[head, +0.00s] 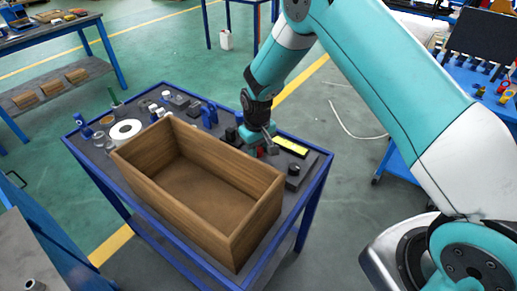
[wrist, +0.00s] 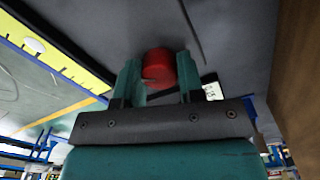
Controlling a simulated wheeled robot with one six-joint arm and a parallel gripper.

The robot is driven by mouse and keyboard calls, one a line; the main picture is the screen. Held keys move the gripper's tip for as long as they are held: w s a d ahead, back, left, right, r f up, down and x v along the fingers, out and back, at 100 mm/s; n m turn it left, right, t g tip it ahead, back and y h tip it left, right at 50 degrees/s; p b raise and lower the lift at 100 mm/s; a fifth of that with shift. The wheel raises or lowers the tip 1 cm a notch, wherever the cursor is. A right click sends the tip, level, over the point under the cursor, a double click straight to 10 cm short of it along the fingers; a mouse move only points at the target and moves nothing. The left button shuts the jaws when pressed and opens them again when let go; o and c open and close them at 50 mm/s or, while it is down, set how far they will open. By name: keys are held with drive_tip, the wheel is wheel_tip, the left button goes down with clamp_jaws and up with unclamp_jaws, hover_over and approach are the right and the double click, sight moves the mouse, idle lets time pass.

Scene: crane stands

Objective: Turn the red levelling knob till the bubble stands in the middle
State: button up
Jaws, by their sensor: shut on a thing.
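The red knob (wrist: 158,66) stands between the two teal fingers of my gripper (wrist: 157,72) in the wrist view, and the gripper is shut on it. In the head view my gripper (head: 261,146) points down at the dark levelling plate (head: 312,158), and only a little red shows below it. A yellow level (head: 291,146) lies on the plate, to the right of my gripper. In the wrist view the yellow level (wrist: 72,68) is cut off at the left edge. A white oval spot, perhaps the bubble, shows on it; I cannot tell whether it is centred.
A large open wooden box (head: 190,203) stands on the blue-framed table (head: 312,190), close in front of my gripper. A black knob (head: 293,169) sits near the plate's front. A white tape roll (head: 126,131) and several small items crowd the table's left and back.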

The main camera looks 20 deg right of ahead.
sight(258, 149)
drive_tip(key=n, duration=0.6)
drive_tip(key=shift+b, duration=0.35)
drive_tip(key=n, duration=0.6)
drive_tip(key=shift+w+r+n, duration=0.1)
drive_tip(key=shift+n, duration=0.2)
drive_tip(key=o, duration=0.9)
drive_tip(key=r, duration=0.5)
drive_tip(key=r+b, duration=0.1)
drive_tip(key=r, duration=1.1)
drive_tip(key=shift+s+r+b, duration=0.15)
drive_tip(key=shift+s+b, duration=0.1)
drive_tip(key=shift+b, duration=0.1)
drive_tip(key=shift+r, duration=0.1)
drive_tip(key=s+a+r+m+y, duration=0.1)
drive_tip(key=s+r+m, duration=0.2)
drive_tip(key=s, duration=0.7)
drive_tip(key=s+a+r+m+y, duration=0.2)
drive_tip(key=s+r+m, duration=0.1)
drive_tip(key=s, duration=0.7)
drive_tip(key=s+a+r+m+y+p, duration=0.1)
drive_tip(key=s+r, duration=0.3)
drive_tip(key=s, duration=0.6)
drive_tip(key=shift+s+a+r+m, duration=0.15)
drive_tip(key=shift+s+m, duration=0.15)
drive_tip(key=shift+m, duration=0.6)
